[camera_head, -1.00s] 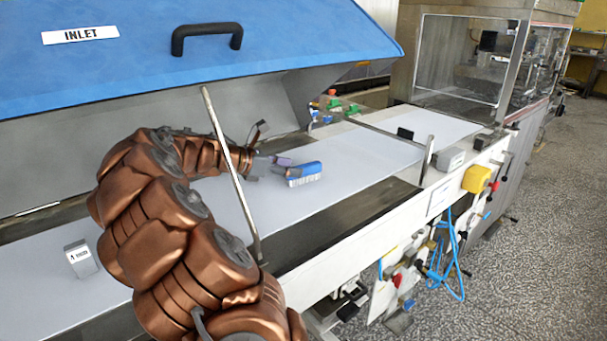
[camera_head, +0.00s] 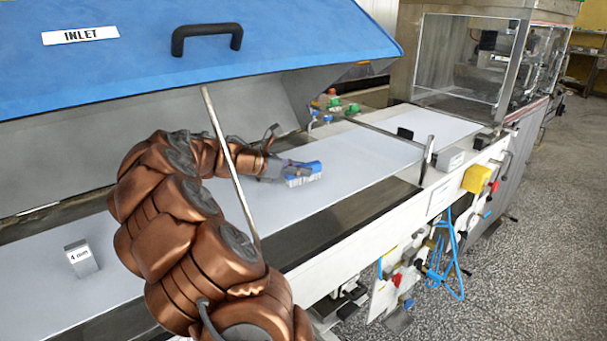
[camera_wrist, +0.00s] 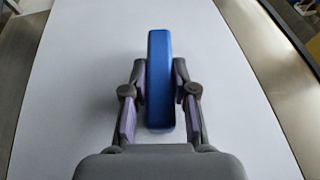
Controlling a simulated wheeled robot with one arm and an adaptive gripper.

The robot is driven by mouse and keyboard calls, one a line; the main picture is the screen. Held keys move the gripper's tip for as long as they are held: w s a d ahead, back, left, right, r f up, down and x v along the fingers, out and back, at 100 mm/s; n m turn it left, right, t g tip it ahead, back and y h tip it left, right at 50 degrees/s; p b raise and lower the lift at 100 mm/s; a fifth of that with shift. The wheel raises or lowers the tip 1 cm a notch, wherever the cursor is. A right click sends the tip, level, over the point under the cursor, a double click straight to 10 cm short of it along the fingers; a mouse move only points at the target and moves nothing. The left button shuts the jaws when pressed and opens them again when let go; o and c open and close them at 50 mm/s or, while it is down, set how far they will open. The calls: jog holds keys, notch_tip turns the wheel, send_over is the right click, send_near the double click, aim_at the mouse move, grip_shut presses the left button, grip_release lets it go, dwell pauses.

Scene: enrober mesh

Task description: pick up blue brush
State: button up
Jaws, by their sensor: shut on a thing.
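The blue brush (camera_head: 303,175) has a blue back and pale bristles pointing down. It is on the white belt (camera_head: 345,160), and I cannot tell whether the bristles touch the belt. In the wrist view the brush (camera_wrist: 159,80) stands lengthwise between the two fingers. My gripper (camera_head: 288,172) is at the left end of the brush, shut on it. The wrist view shows my gripper (camera_wrist: 159,85) with a finger against each side of the brush. The far end of the brush sticks out beyond the fingertips.
A thin metal rod (camera_head: 230,165) rises in front of my arm. The blue hood (camera_head: 130,50) marked INLET hangs open above the belt. A small labelled grey block (camera_head: 82,258) stands on the belt at left. The belt right of the brush is clear.

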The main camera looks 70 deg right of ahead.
grip_shut()
